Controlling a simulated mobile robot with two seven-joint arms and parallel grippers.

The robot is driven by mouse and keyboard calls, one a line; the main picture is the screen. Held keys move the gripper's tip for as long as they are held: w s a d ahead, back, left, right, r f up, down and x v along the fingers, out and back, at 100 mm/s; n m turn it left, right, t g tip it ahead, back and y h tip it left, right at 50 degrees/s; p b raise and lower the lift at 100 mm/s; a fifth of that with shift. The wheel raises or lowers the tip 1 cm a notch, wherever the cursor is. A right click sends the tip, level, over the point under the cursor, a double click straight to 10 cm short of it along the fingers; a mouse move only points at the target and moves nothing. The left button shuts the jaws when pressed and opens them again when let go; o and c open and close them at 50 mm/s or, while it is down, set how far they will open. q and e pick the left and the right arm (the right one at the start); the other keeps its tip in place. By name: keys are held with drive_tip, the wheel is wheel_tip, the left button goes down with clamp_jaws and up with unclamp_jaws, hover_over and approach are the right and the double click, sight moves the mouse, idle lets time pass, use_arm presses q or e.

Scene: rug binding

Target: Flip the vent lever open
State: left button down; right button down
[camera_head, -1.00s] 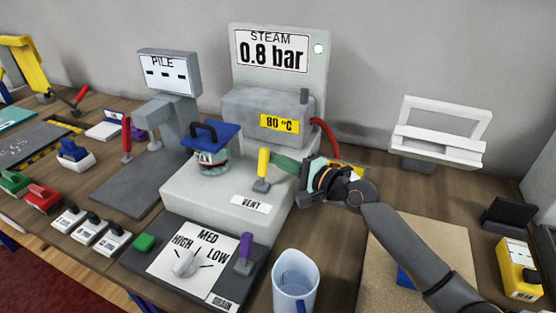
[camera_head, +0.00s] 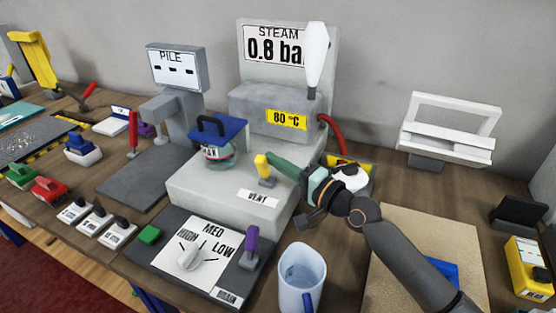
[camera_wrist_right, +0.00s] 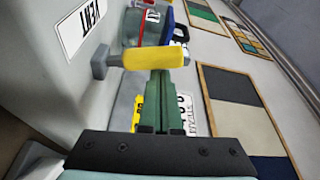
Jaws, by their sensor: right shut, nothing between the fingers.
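The vent lever (camera_head: 261,165) has a yellow handle on a grey base, on the pale block of the steam unit beside the VENT label (camera_head: 258,197). The handle leans away from the block's front. My right gripper (camera_head: 279,168) is shut and empty, its green fingers just right of the handle. In the right wrist view the yellow handle (camera_wrist_right: 152,57) lies across the tips of the shut fingers (camera_wrist_right: 160,82); they look touching or very close. A white plume (camera_head: 316,52) stands above the grey pipe (camera_head: 312,93). My left gripper is out of view.
A lidded glass jar (camera_head: 218,155) stands on the block, left of the lever. In front are a dial panel (camera_head: 190,240), a purple drain lever (camera_head: 251,242) and a blue-white mug (camera_head: 301,275). A red hose (camera_head: 333,130) runs behind my right gripper.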

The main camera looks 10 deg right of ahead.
drive_tip(key=shift+s+a, duration=0.1)
idle(0.5)
drive_tip(key=shift+s+d+f, duration=0.1)
drive_tip(key=shift+s+d, duration=0.1)
drive_tip(key=shift+s, duration=0.05)
drive_tip(key=v, duration=0.7)
drive_tip(key=shift+b, duration=0.45)
